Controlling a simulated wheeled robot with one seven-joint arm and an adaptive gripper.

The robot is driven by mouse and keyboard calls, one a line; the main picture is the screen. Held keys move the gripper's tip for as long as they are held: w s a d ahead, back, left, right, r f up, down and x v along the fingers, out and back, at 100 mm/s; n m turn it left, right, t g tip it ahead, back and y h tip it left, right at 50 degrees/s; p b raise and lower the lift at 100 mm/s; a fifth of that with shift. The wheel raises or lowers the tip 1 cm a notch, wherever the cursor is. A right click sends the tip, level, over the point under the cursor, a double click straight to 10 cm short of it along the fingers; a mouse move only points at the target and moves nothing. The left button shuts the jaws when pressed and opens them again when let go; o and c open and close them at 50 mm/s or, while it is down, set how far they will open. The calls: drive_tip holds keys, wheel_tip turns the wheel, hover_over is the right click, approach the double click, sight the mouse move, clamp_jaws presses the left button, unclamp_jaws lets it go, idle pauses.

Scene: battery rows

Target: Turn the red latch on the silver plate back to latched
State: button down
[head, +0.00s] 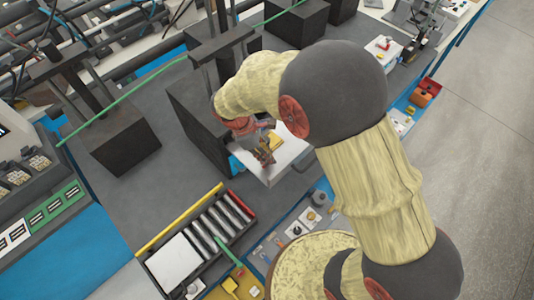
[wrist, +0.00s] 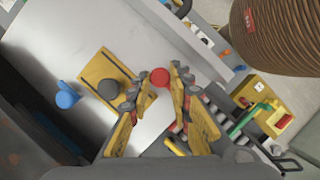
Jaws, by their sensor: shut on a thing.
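The silver plate (wrist: 130,35) fills much of the wrist view and shows as a pale slab (head: 280,172) beneath my gripper in the head view. The red latch (wrist: 159,77) shows as a round red top between my two fingertips. My gripper (wrist: 161,84) is shut on it, with one yellowish finger on either side. In the head view my gripper (head: 264,156) is over the plate, and the red latch cannot be made out there. My fingers hide the latch's lower part, so I cannot tell its angle.
A dark round knob (wrist: 109,89) on a yellow piece (wrist: 98,66) and a blue knob (wrist: 66,98) stand left of the latch. A dark block (head: 195,115) stands beside the plate. A tray with several grey cylinders (head: 217,224) lies in front, and more dark blocks (head: 120,140) stand left.

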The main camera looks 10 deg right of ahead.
drive_tip(key=shift+m, duration=0.3)
drive_tip(key=m+g, duration=0.1)
drive_tip(key=m, duration=0.2)
drive_tip(key=shift+w+d+m+g+y, duration=0.1)
drive_tip(key=shift+w+m+g+y, duration=0.1)
drive_tip(key=shift+m+g+y, duration=0.2)
drive_tip(key=m, duration=0.2)
drive_tip(key=m+g+y, duration=0.1)
drive_tip(key=m, duration=0.1)
drive_tip(key=shift+w+d+m, duration=0.15)
drive_tip(key=shift+m, duration=0.15)
drive_tip(key=m+y, duration=0.1)
drive_tip(key=m, duration=0.3)
drive_tip(key=shift+d+g+y, duration=0.15)
drive_tip(key=shift+g+y, duration=0.25)
drive_tip(key=shift+d+m+y, duration=0.15)
drive_tip(key=shift+m+y, duration=0.75)
drive_tip(key=shift+m, duration=1.6)
drive_tip(key=c, duration=1.6)
unclamp_jaws()
drive_tip(key=v, duration=1.2)
drive_tip(key=shift+d, duration=0.1)
